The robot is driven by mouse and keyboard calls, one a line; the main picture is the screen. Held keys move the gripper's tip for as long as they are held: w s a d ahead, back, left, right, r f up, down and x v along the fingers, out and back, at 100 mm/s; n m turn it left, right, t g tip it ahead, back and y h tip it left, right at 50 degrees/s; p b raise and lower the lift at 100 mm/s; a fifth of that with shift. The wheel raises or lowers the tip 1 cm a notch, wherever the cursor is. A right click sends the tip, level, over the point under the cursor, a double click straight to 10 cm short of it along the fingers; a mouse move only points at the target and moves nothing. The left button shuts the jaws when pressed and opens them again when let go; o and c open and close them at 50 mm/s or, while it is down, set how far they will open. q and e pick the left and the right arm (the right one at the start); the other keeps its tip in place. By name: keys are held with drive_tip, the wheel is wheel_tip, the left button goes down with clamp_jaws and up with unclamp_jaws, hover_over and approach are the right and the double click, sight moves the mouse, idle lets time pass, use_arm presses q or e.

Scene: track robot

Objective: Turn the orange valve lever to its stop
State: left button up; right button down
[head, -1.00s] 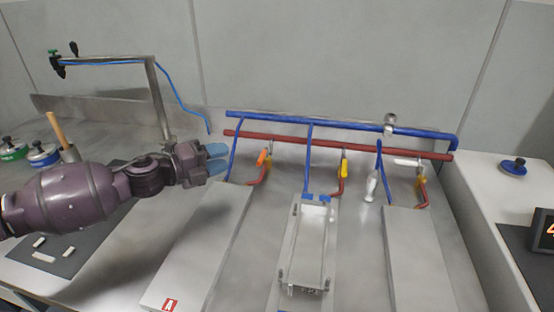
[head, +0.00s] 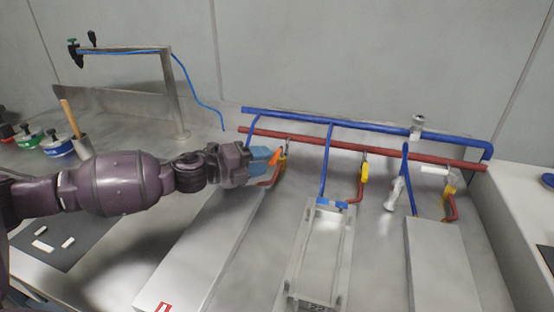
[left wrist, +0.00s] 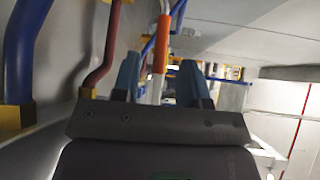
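The orange valve lever (head: 275,158) is on the leftmost red branch pipe, on a yellow valve body (head: 282,165). In the left wrist view the orange lever (left wrist: 161,45) stands upright, seen in the gap between my blue fingertips. My left gripper (head: 263,160) reaches in from the left at the lever, its fingers partly covering it. In the left wrist view my left gripper (left wrist: 158,80) has its fingers apart, with the lever between or just beyond them; contact cannot be told. My right gripper is not in view.
A blue pipe (head: 330,121) and a red pipe (head: 330,145) run along the back. Further right are a yellow valve (head: 363,174) and a white lever (head: 434,170). A grey box (head: 205,250) lies below my gripper, beside an open metal tray (head: 322,250).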

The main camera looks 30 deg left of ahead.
sight(275, 155)
use_arm(q)
drive_tip(key=shift+b+x, duration=0.5)
drive_tip(key=shift+x, duration=1.65)
drive_tip(key=shift+c, duration=0.5)
clamp_jaws()
